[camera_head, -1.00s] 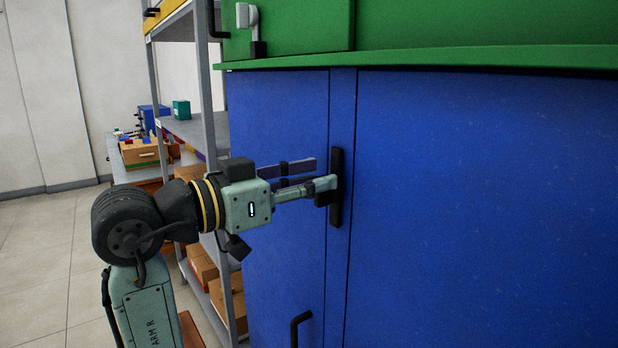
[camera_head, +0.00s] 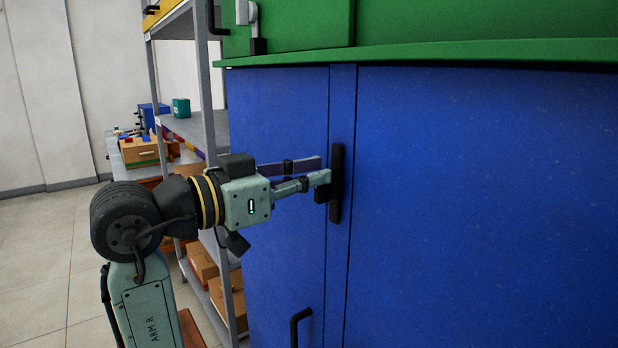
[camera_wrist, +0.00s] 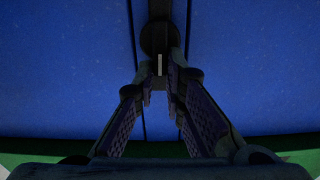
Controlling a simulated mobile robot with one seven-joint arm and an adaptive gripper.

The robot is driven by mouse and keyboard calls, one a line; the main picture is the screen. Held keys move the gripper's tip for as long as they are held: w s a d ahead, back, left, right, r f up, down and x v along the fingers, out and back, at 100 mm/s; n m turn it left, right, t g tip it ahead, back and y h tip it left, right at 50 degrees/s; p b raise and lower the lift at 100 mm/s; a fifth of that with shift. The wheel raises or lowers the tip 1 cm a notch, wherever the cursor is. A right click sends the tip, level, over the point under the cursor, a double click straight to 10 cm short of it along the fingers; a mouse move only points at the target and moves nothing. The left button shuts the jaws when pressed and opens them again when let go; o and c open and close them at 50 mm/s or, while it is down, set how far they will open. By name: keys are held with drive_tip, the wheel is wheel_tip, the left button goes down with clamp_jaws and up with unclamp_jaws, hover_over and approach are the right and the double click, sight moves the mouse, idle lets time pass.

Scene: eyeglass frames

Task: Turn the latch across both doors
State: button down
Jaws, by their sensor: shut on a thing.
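The latch (camera_head: 337,160) is a black bar standing upright on the narrow blue strip by the seam between the left blue door (camera_head: 275,115) and the wide right blue door (camera_head: 480,190). My gripper (camera_head: 322,186) reaches it from the left and is shut on its middle part. In the wrist view the latch (camera_wrist: 161,12) is a dark bar running up from a rounded hub. The fingers of my gripper (camera_wrist: 160,82) close in on the latch just below that hub. The exact contact is dark and partly hidden by the fingers.
A green cabinet (camera_head: 450,25) with a projecting ledge sits above the doors. A black handle (camera_head: 300,325) sticks out low on the left door. A grey shelf rack (camera_head: 208,100) with boxes stands close behind my arm. The floor at left is clear.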

drive_tip(key=m+b, duration=0.4)
drive_tip(key=s+m+b, duration=0.1)
drive_tip(key=m+b, duration=0.1)
drive_tip(key=shift+d+f, duration=0.4)
drive_tip(key=m+b, duration=0.2)
drive_tip(key=m, duration=0.1)
drive_tip(key=m+b, duration=0.1)
drive_tip(key=shift+s+d+f+m, duration=0.2)
drive_tip(key=shift+s+f+m, duration=0.1)
drive_tip(key=shift+f, duration=0.05)
drive_tip(key=m+b, duration=0.2)
drive_tip(key=m, duration=0.1)
drive_tip(key=shift+s+f, duration=0.15)
drive_tip(key=shift+f, duration=0.15)
drive_tip(key=shift+d+f+m+b, duration=0.15)
drive_tip(key=shift+m+b, duration=0.3)
drive_tip(key=shift+m, duration=0.5)
drive_tip(key=shift+a+f+m+b, duration=0.1)
drive_tip(key=shift+m+b, duration=0.3)
drive_tip(key=shift+m, duration=0.55)
drive_tip(key=c, duration=1.7)
unclamp_jaws()
drive_tip(key=shift+o, duration=0.2)
